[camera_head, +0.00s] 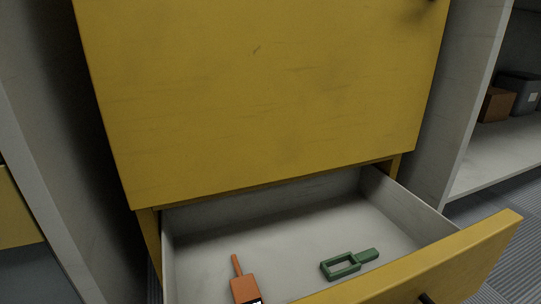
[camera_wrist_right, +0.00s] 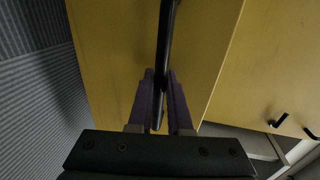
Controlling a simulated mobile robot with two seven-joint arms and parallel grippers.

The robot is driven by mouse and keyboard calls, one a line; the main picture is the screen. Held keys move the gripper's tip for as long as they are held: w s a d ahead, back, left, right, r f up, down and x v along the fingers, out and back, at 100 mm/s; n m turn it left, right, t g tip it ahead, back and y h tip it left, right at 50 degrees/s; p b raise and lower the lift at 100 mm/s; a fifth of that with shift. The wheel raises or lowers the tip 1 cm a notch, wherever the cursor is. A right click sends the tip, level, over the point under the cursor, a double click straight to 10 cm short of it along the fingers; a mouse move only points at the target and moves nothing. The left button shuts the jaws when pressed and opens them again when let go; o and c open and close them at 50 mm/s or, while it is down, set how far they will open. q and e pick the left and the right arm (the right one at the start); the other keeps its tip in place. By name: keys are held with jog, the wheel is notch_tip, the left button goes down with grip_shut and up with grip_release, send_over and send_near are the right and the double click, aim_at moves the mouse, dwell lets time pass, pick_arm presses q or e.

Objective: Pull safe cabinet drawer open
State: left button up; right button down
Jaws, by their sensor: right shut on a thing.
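The yellow safe cabinet (camera_head: 265,90) fills the middle of the head view. Its lower drawer (camera_head: 440,262) stands pulled out, with a grey inside and a yellow front panel. In the right wrist view my right gripper (camera_wrist_right: 160,78) is shut on a long black bar handle (camera_wrist_right: 167,35) against the yellow drawer front (camera_wrist_right: 115,60). In the head view only a dark end of the handle (camera_head: 426,298) shows at the bottom edge. My left gripper is in neither view.
An orange item with a thin stem (camera_head: 244,287) and a green item with a loop (camera_head: 342,267) lie inside the drawer. A grey shelf (camera_head: 500,160) at right holds a brown box (camera_head: 496,104) and a dark grey box (camera_head: 520,92). Ribbed grey floor (camera_wrist_right: 45,100) lies beside the drawer.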

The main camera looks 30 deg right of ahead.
jog(key=c, duration=0.8)
grip_release()
jog(key=shift+c, duration=0.2)
jog(key=p+v, duration=0.2)
jog(key=v, duration=0.8)
jog(key=shift+r, duration=0.1)
